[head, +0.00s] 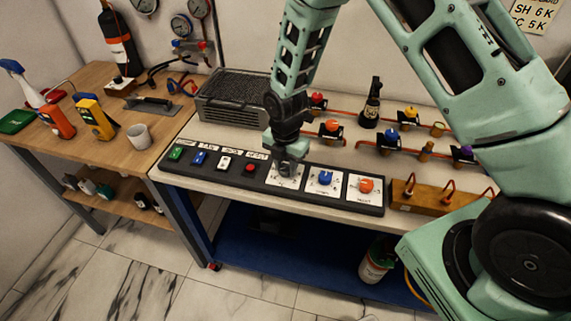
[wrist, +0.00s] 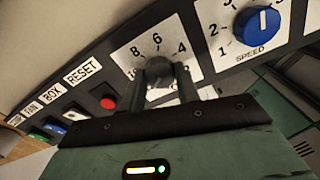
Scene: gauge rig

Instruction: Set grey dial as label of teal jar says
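The grey dial (wrist: 158,70) is on a white plate with 4, 6 and 8 legible, left of the blue SPEED dial (wrist: 256,24) in the wrist view. Its pointer mark is not clear. My gripper (wrist: 168,78) is right at the grey dial, with its fingers close around or against it; contact cannot be told. In the head view my gripper (head: 287,165) covers most of that dial. Small jars stand on the left bench's lower shelf; one looks greenish (head: 105,191), but I cannot tell whether it is the teal jar. No jar label is readable.
The panel (head: 215,172) has green, blue and white switches, a red button (head: 250,168), and blue (head: 325,178) and orange (head: 366,185) dials. Behind are red pipes with coloured valves, a dark bottle (head: 370,105) and a grey metal box (head: 228,98). A wall sign (head: 537,14) is partly cut off.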

